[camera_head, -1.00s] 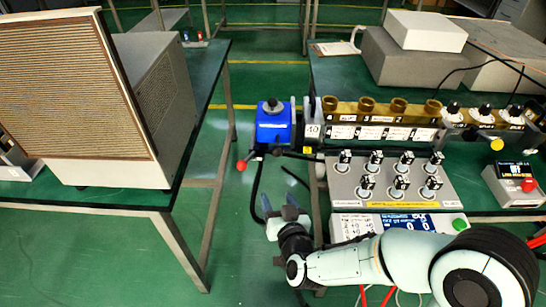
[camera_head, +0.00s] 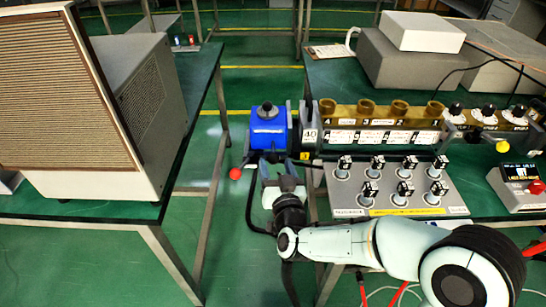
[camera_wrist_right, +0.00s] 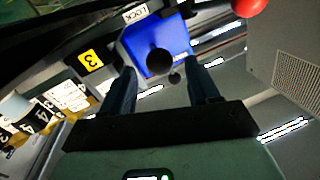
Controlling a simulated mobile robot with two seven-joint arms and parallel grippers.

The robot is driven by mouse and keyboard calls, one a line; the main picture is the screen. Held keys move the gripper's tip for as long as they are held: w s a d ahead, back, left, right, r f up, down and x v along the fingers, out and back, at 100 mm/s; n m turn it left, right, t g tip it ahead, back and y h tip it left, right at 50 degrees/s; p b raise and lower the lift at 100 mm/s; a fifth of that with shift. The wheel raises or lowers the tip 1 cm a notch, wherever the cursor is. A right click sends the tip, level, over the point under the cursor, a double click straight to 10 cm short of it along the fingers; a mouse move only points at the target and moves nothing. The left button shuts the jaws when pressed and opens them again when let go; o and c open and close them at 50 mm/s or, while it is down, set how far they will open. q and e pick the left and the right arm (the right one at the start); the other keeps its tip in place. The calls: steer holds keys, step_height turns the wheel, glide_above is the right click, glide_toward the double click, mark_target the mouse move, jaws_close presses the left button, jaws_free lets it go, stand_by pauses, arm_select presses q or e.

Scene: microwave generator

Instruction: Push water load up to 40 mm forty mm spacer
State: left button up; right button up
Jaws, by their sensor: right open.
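The water load appears to be the blue block (camera_head: 268,130) with a black knob on top, at the left end of the brass-coloured waveguide row. The spacer plate marked 40 (camera_head: 310,136) stands just to its right; I cannot tell whether a gap separates them. My right gripper (camera_head: 278,170) is open and empty, at the near side of the blue block. In the right wrist view, the blue block (camera_wrist_right: 158,40) shows beyond and between the open fingers (camera_wrist_right: 160,72); contact cannot be told. My left gripper is not in view.
A switch panel (camera_head: 395,190) lies right of my right gripper. A large beige cabinet (camera_head: 70,90) stands on the left table (camera_head: 110,208). Open floor lies between the tables.

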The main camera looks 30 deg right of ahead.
mark_target(275, 162)
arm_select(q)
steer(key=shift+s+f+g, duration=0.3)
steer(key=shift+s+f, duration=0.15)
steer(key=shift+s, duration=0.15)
arm_select(e)
steer(key=shift+x, duration=2.15)
